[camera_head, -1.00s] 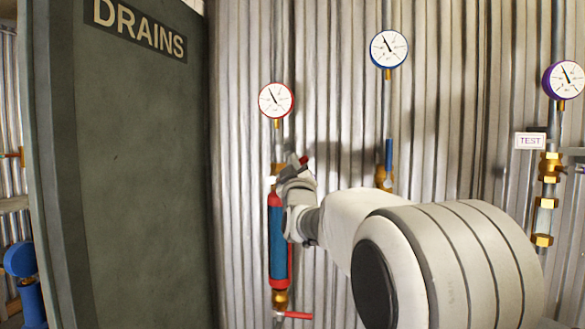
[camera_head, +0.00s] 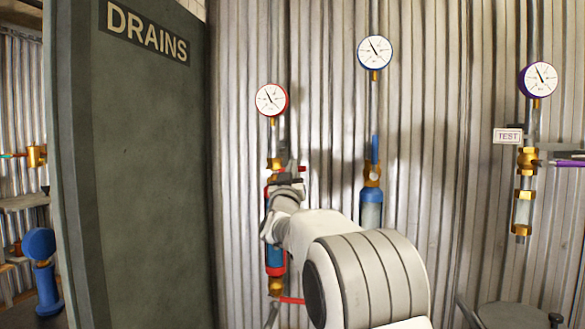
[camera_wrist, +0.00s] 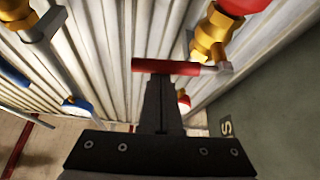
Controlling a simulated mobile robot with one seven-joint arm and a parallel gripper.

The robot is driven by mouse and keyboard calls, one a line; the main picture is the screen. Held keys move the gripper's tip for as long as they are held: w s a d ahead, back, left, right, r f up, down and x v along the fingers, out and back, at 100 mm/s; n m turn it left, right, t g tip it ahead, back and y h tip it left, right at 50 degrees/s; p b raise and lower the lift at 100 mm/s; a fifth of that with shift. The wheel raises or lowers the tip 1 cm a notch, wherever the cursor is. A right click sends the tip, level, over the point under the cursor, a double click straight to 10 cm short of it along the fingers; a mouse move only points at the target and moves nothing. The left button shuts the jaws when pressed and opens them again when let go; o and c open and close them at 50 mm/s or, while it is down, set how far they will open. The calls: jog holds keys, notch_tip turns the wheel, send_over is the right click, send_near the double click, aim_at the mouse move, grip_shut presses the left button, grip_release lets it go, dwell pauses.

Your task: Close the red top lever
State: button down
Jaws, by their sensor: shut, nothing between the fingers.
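The red top lever (camera_wrist: 165,67) sticks out sideways from a brass valve (camera_wrist: 210,37) in the wrist view. My gripper (camera_wrist: 160,82) is shut and empty, its fingertips right at the lever's middle; I cannot tell whether they touch it. In the head view my gripper (camera_head: 288,178) is at the top of the red-and-blue cylinder (camera_head: 274,255), below the red-rimmed gauge (camera_head: 271,100). Only a small red bit of the lever (camera_head: 302,168) shows there, the rest hidden by my gripper.
A red lower lever (camera_head: 291,300) is at the cylinder's bottom. A blue-gauge line (camera_head: 372,185) and a purple-gauge line (camera_head: 525,190) stand to the right. A dark green DRAINS panel (camera_head: 150,170) stands close on the left. Corrugated wall (camera_head: 450,160) lies behind.

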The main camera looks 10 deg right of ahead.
jog(key=shift+d+f+b, duration=0.1)
jog(key=shift+f+b, duration=0.25)
jog(key=shift+f, duration=0.3)
dwell(0.3)
